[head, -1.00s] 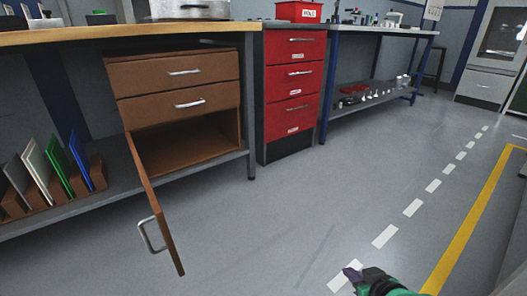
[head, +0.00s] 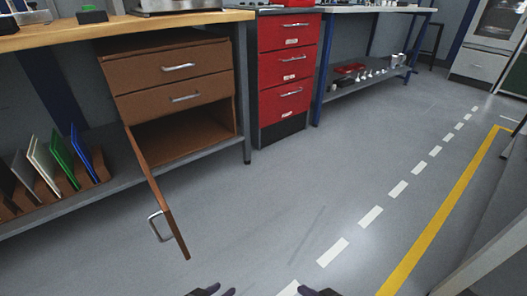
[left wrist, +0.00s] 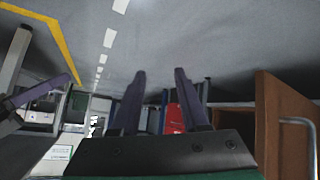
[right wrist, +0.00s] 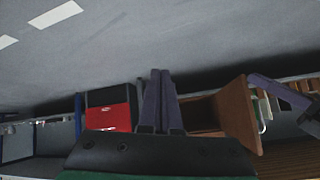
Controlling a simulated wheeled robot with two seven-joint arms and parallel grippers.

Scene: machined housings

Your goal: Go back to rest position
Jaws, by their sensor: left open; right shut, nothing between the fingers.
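My left gripper (head: 212,291) shows at the bottom edge of the head view, with only its dark fingertips in sight. In the left wrist view (left wrist: 160,72) its two fingers stand apart with nothing between them. My right gripper (head: 318,292) is just right of it at the same edge, mostly cut off. In the right wrist view (right wrist: 160,72) its fingers are together and empty. Both grippers are over open floor, in front of the workbench and clear of it.
The brown cabinet (head: 175,80) under the wooden-topped bench (head: 120,30) has its lower door (head: 158,195) swung open into the room. A red drawer unit (head: 288,68) and a rack of coloured panels (head: 60,165) stand near. The floor (head: 290,190) in front is clear.

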